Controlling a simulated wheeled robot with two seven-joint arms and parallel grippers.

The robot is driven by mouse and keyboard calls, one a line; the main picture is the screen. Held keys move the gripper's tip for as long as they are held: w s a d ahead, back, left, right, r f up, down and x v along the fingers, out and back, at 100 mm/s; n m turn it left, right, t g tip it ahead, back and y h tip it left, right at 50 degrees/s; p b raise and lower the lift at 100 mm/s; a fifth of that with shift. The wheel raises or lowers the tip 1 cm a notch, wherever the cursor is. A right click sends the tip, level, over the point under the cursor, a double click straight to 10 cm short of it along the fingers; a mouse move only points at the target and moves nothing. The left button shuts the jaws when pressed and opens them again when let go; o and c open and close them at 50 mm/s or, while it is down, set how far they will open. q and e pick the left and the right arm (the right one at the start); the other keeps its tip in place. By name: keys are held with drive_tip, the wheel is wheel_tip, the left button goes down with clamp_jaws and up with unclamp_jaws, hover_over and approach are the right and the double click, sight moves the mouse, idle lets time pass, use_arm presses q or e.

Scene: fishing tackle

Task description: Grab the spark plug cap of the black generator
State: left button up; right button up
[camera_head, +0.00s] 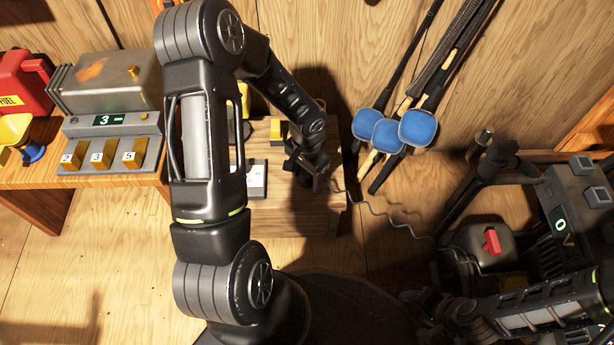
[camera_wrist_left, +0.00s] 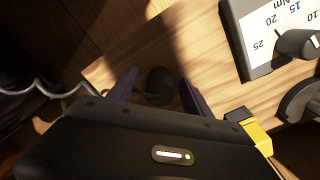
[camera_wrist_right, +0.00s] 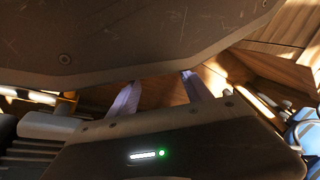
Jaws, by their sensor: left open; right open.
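The black generator (camera_head: 560,225) stands at the right of the head view, with a display showing 0. A grey coiled wire (camera_head: 385,215) runs from its side to the wooden table. In the left wrist view the wire (camera_wrist_left: 40,88) reaches the table edge. A dark rounded piece, seemingly the spark plug cap (camera_wrist_left: 160,82), lies on the table there. My left gripper (camera_head: 320,182) is open above the table; its fingers (camera_wrist_left: 158,92) are on either side of this piece, contact unclear. My right gripper (camera_wrist_right: 162,85) is open and empty, low near the generator.
A grey box (camera_head: 258,178) with a marked dial lies on the table beside my left gripper.

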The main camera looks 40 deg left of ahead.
use_arm(q)
clamp_jaws()
idle(0.7)
